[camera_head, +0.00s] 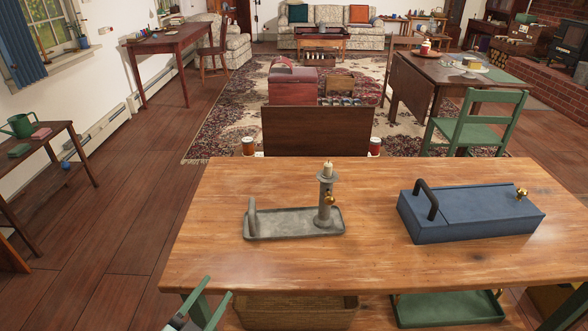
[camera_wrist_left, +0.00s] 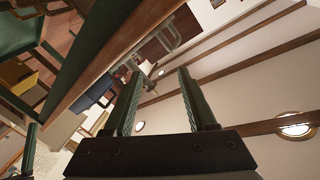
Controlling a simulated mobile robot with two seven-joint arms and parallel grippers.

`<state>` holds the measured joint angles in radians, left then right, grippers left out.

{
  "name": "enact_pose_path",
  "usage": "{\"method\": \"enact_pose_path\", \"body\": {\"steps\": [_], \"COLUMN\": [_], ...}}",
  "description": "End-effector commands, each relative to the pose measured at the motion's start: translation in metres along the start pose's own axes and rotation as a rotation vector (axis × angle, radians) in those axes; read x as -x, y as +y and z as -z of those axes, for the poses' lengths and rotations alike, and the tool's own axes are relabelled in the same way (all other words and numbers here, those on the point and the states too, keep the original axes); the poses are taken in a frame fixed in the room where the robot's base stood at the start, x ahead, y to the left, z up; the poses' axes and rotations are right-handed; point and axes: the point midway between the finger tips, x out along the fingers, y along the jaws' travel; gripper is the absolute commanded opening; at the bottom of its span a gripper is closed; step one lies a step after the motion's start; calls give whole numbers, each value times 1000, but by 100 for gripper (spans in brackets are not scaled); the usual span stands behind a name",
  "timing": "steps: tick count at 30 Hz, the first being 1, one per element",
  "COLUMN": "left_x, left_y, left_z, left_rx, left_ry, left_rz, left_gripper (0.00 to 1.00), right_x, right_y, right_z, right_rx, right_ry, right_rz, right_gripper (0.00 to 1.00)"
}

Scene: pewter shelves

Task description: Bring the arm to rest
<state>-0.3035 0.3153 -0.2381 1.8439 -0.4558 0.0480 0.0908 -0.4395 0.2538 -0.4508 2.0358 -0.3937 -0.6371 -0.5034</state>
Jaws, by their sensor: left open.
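My left gripper (camera_head: 207,296) is at the bottom left of the head view, low by the front left corner of the wooden table (camera_head: 300,265). Its two green fingers stand apart with nothing between them. In the left wrist view the open gripper (camera_wrist_left: 158,72) also shows empty, with the pale ceiling and its beams behind the fingers. The rest of the left arm is mostly out of the head view. My right gripper does not show.
A grey tray (camera_head: 290,231) with a candle holder (camera_head: 325,205) stands on the table. A blue box (camera_head: 470,220) with a black handle is at the right. A wicker basket (camera_head: 297,312) and green tray (camera_head: 450,309) are below. Floor (camera_head: 125,240) is clear at the left.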

Motion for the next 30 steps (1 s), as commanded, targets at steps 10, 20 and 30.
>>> {"method": "enact_pose_path", "body": {"steps": [10, 20, 30], "left_x": [120, 142, 154], "left_y": [145, 92, 72], "left_z": [-67, -20, -8], "left_rx": [670, 667, 663], "left_ry": [-654, -679, -686], "left_rz": [-173, -126, -96], "left_gripper": [57, 57, 57], "right_x": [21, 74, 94], "right_y": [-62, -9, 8], "right_z": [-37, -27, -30], "right_rx": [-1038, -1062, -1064], "right_ry": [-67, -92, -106], "right_rz": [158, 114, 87], "right_gripper": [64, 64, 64]}}
